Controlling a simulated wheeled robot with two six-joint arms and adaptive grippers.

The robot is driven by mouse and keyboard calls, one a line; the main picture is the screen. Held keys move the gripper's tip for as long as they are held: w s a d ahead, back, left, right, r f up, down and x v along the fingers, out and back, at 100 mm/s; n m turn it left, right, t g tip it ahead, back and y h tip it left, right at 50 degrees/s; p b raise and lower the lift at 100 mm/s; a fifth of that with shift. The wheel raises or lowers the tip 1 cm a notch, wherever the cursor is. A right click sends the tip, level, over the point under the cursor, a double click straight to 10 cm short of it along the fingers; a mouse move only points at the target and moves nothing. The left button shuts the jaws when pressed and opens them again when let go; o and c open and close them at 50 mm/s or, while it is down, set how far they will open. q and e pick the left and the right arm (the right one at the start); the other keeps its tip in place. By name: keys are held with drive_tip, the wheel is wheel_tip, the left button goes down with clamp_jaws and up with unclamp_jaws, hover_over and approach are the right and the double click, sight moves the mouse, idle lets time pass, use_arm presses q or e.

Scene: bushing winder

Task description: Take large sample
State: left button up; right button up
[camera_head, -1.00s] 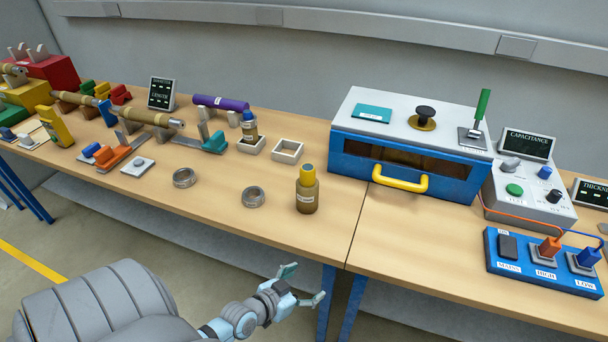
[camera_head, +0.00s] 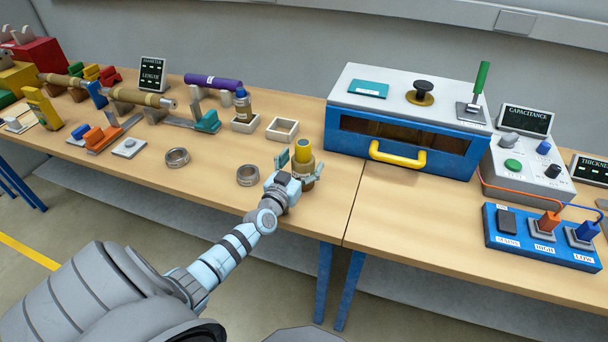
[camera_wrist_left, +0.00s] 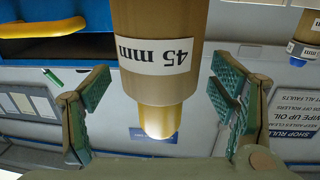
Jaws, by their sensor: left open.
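The large sample is a brown bottle (camera_head: 304,162) with a yellow cap, upright on the table near its front edge. It also shows in the left wrist view, where the bottle (camera_wrist_left: 160,50) appears upside down with a "45 mm" label and its yellow cap below. My left gripper (camera_head: 301,174) is open at the bottle, and hides part of its lower body in the head view. In the left wrist view the bottle lies between the two spread fingers (camera_wrist_left: 160,85), with a gap visible on each side. My right gripper is not in view.
A metal ring (camera_head: 248,175) lies just left of the bottle, another ring (camera_head: 176,157) further left. A smaller bottle with a blue cap (camera_head: 243,106) stands in a white tray; an empty white tray (camera_head: 282,130) is beside it. A blue oven (camera_head: 400,145) with a yellow handle stands right.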

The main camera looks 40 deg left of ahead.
use_arm(q)
drive_tip(key=shift+w+a, duration=0.15)
drive_tip(key=shift+w, duration=0.4)
drive_tip(key=shift+s, duration=0.1)
drive_tip(key=c, duration=1.5)
drive_tip(key=shift+c, duration=0.8)
drive_tip(key=shift+r, duration=0.15)
